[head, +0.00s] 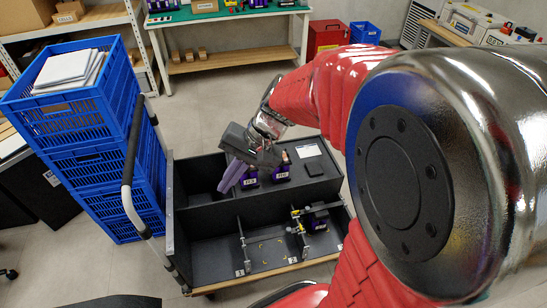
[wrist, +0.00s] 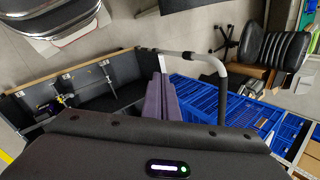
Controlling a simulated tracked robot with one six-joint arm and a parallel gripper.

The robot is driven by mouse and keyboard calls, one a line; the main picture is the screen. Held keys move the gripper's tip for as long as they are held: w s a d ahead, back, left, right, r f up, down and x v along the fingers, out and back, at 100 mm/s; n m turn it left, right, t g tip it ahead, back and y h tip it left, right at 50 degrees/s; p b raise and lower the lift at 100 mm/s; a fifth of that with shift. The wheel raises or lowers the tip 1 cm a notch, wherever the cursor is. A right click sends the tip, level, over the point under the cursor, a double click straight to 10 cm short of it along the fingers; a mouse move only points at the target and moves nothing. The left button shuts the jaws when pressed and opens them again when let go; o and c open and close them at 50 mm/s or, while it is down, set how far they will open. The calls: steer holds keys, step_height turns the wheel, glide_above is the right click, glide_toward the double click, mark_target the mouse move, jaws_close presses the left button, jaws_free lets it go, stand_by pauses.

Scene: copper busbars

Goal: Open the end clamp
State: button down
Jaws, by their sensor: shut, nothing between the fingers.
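A black cart (head: 207,213) has a divided top. Its front section holds two upright metal clamp-like fixtures: one on the left (head: 242,245) and one on the right with yellow parts (head: 299,235). I cannot tell which is the end clamp, nor whether it is open or shut. My gripper (head: 230,177), with purple fingers, is above the rear section, behind the fixtures and apart from them. It is shut and empty. The fingers also show in the wrist view (wrist: 165,97); the fixtures there are small and at the left (wrist: 62,98).
Labelled purple blocks (head: 281,172) stand in the rear section, close to my gripper. A dark block with purple (head: 317,222) sits beside the right fixture. Small yellow pieces lie on the front floor. The cart handle (head: 130,190) and stacked blue crates (head: 75,120) rise at the left.

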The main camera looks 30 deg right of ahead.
steer(key=w+d+f+m+t+y, duration=0.2)
steer(key=w+d+f+m, duration=0.15)
steer(key=w+f, duration=0.3)
steer(key=w+d+f+m+t+y, duration=0.1)
steer(key=w+d+f+m+y, duration=0.2)
steer(key=w+f+m, duration=0.3)
steer(key=w+d+f+m+t+h, duration=0.1)
steer(key=w+d+f+m+t, duration=0.25)
steer(key=d+f, duration=0.3)
steer(key=w+d+f+m+t+h, duration=0.1)
steer(key=w+d+f+m+t, duration=0.25)
steer(key=d+f, duration=0.35)
steer(key=s+d+f+m+t+h, duration=0.25)
steer(key=d+f+m, duration=0.2)
steer(key=f, duration=0.35)
steer(key=s+d+f+m+t+h, duration=0.1)
steer(key=s+d+f+m+h, duration=0.25)
steer(key=f, duration=0.55)
steer(key=s+d+f+m+h, duration=0.3)
steer(key=s+f, duration=0.2)
steer(key=f, duration=0.3)
steer(key=s+d+f+m+g+h, duration=0.1)
steer(key=s+d+f+m+h, duration=0.2)
steer(key=s+f, duration=0.3)
step_height(320, 180, down, 3)
steer(key=shift+d+f+m, duration=0.1)
steer(key=shift+d+m, duration=0.55)
steer(key=shift+g, duration=0.25)
steer(key=x, duration=1)
